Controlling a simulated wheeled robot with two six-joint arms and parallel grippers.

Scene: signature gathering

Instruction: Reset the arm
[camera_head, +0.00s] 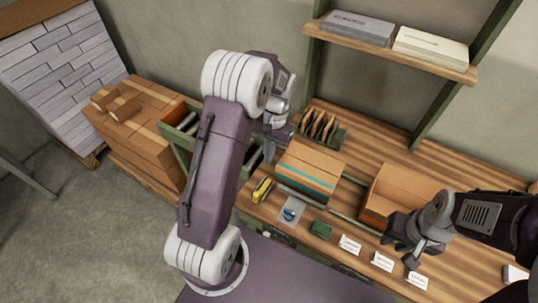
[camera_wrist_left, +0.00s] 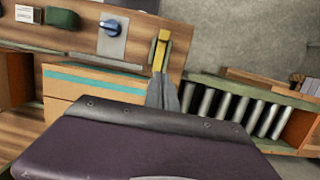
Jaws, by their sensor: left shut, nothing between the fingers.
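My left gripper (camera_head: 267,152) is shut and empty, raised near the roller conveyor and left of the teal-striped carton (camera_head: 308,172). In the left wrist view its closed grey fingers (camera_wrist_left: 163,92) appear in front of the table edge, close in the picture to a yellow-and-black tool (camera_wrist_left: 160,50); they hold nothing. My left arm stands across the middle of the head view and hides part of the conveyor. My right gripper (camera_head: 402,251) is over the front right of the wooden table, near the white cards, with its fingers apart and nothing visible between them.
A blue knob on a grey plate (camera_head: 291,214), a green block (camera_head: 321,230) and several white cards (camera_head: 382,262) line the front edge. The roller conveyor (camera_head: 183,121) is at left. A shelf (camera_head: 398,45) overhangs the back.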

